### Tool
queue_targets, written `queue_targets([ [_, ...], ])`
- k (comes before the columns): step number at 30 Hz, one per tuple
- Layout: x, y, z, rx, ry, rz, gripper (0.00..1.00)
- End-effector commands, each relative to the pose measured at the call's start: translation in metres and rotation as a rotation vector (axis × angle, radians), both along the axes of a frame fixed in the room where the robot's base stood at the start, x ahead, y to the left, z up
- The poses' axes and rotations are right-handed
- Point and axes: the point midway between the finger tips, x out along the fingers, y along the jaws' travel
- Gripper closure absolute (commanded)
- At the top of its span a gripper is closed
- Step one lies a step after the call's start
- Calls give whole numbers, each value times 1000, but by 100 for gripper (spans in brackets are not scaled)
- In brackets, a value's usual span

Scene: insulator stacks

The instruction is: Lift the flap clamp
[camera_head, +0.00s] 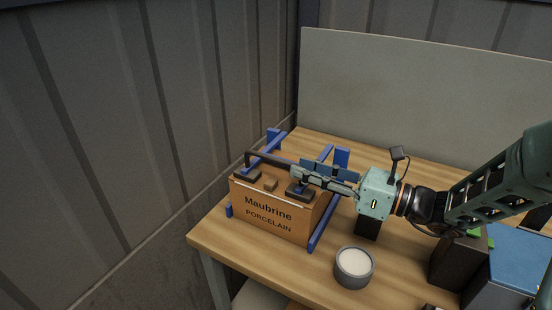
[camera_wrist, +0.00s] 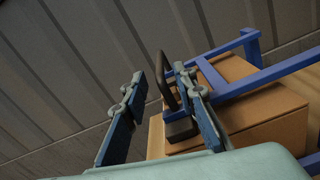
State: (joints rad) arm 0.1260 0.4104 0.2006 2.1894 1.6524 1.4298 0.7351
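An orange-brown box (camera_head: 275,215) marked "Maubrine PORCELAIN" sits on the wooden table. A dark bar-shaped handle (camera_head: 268,159), which looks like the flap clamp, stands over its top. In the wrist view the dark handle (camera_wrist: 166,82) rises from a dark block (camera_wrist: 181,130) on the box. My gripper (camera_head: 297,178) reaches in from the right, low over the box top. In the wrist view my gripper (camera_wrist: 158,88) is open, its fingers well apart. The handle shows in the gap, close to the right finger; I cannot tell whether they touch.
Blue frame bars (camera_head: 325,220) surround the box. A grey round cup (camera_head: 354,267) with pale contents stands in front. A dark block (camera_head: 458,260) and a blue box (camera_head: 515,270) are at the right. A pale panel (camera_head: 420,100) stands behind the table; a ribbed wall is at left.

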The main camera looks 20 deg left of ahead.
Motion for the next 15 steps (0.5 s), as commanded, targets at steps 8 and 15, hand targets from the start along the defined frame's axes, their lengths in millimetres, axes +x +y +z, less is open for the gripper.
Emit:
queue_targets([
  [8,3,54,0,0,0,4,74],
  [15,6,78,0,0,-1,2,74],
])
